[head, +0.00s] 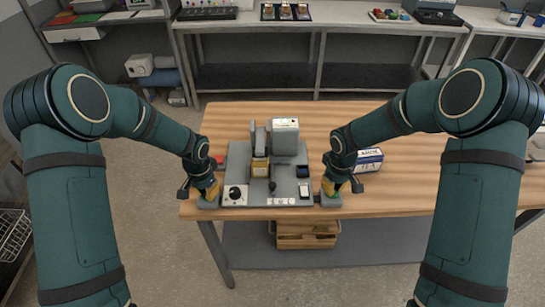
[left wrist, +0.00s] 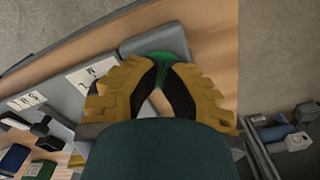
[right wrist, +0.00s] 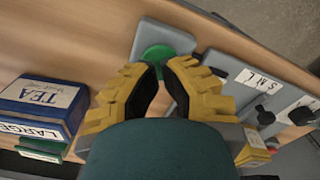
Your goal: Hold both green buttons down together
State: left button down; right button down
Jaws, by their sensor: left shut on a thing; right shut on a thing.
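Both green buttons sit on grey housings at the table's front edge, either side of the grey machine (head: 285,143). The left green button (left wrist: 150,54) shows just beyond my left fingertips in the left wrist view. My left gripper (head: 210,194) points down onto it, its yellow fingers closed in at the tips. The right green button (right wrist: 160,52) shows beyond my right fingertips in the right wrist view. My right gripper (head: 332,190) is down on it in the same way. In the head view the fingers mostly hide both buttons. How far each button is pressed cannot be told.
The machine's base carries a black dial (head: 234,193) and small size labels between my grippers. A blue and white tea box (head: 369,159) stands right of my right gripper. A red piece (head: 219,159) lies behind my left gripper.

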jog(key=shift+r, duration=2.65)
pick_arm(q)
jog(key=shift+r, duration=3.5)
